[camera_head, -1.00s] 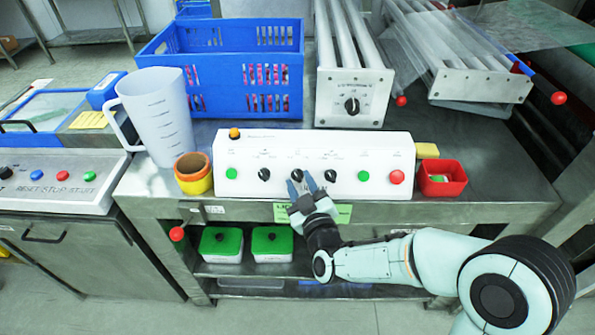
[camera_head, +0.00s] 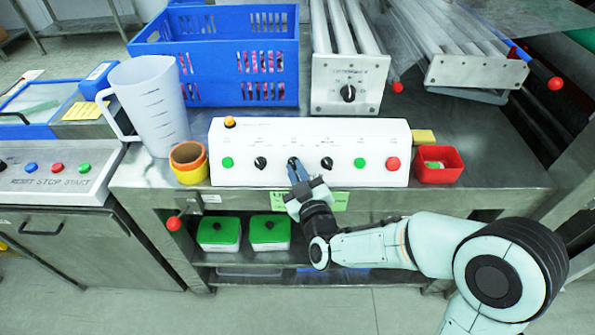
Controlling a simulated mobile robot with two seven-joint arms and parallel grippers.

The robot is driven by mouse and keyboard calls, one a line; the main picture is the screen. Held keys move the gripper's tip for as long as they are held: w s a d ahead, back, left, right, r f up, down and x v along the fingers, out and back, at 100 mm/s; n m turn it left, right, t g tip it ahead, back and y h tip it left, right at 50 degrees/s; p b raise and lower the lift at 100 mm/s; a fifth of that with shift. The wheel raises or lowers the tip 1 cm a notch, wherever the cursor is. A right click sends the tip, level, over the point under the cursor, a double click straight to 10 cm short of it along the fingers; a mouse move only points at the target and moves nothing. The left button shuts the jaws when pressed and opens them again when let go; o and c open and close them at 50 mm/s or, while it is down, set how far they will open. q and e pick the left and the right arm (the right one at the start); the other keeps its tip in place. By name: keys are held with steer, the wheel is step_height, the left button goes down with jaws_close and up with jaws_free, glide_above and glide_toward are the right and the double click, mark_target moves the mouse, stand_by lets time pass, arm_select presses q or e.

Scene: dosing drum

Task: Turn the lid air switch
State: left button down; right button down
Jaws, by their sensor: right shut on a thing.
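A white control box (camera_head: 240,142) stands at the front edge of the steel bench. Its face carries a green button (camera_head: 227,162), a black rotary knob (camera_head: 260,163), a middle black knob (camera_head: 294,161), another black knob (camera_head: 326,163), a second green button (camera_head: 360,162) and a red button (camera_head: 393,164). My right gripper (camera_head: 298,171) reaches up from below with its blue fingers closed on the middle knob, which they partly hide. The labels above the knobs are too small to read. My left gripper is not in view.
A clear measuring jug (camera_head: 155,105), tape rolls (camera_head: 188,161) and a blue crate (camera_head: 215,68) are left and behind. A red bin (camera_head: 437,165) stands right. Green-lidded tubs (camera_head: 269,231) sit on the shelf below.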

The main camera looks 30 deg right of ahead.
arm_select(q)
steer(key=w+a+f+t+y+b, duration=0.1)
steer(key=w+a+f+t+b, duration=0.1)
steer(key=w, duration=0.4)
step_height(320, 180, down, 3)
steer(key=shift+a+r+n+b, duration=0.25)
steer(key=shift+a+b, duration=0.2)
steer(key=shift+b, duration=0.4)
arm_select(e)
steer(key=m+g+h, duration=0.2)
steer(key=m+h, duration=0.1)
steer(key=m, duration=0.2)
steer(key=a+m+g+h, duration=0.1)
steer(key=m+h, duration=0.2)
steer(key=m, duration=0.3)
steer(key=w+m+g+h, duration=0.1)
steer(key=m+g+h, duration=0.1)
steer(key=m, duration=0.3)
steer(key=shift+a+r+m+g+h, duration=0.15)
steer(key=shift+m+g+h, duration=0.2)
steer(key=shift+h, duration=0.55)
steer(key=shift+m+g, duration=0.25)
steer(key=shift+m, duration=0.1)
